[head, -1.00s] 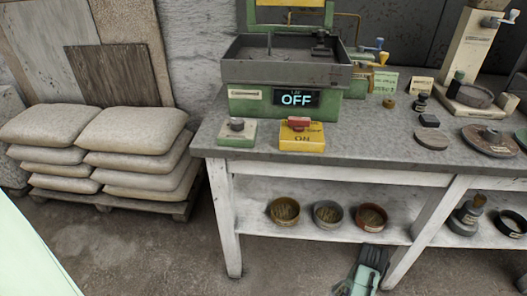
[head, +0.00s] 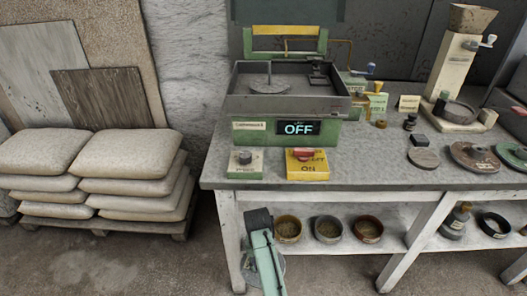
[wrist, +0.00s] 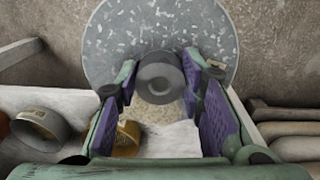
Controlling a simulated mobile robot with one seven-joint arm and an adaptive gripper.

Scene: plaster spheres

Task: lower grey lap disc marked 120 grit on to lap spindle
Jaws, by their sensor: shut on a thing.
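In the wrist view my gripper (wrist: 160,78) is shut on the dark round knob (wrist: 160,84) at the middle of a grey speckled disc (wrist: 130,35). The disc looks flat and large; no grit marking is readable. In the head view part of the disc (head: 280,268) shows behind my teal arm, low in front of the bench's left leg; the fingers cannot be made out there. The lap spindle (head: 269,72) stands upright on a round plate in the open grey tray of the green lap machine (head: 244,135), whose display reads OFF. The disc is well below and apart from it.
The bench edge (head: 330,184) lies between disc and tray. A green box (head: 247,170) with a knob and a yellow switch box (head: 307,170) stand before the machine. Other discs (head: 474,157) lie at right. Bowls (head: 328,229) fill the lower shelf; stacked sacks (head: 130,160) stand left.

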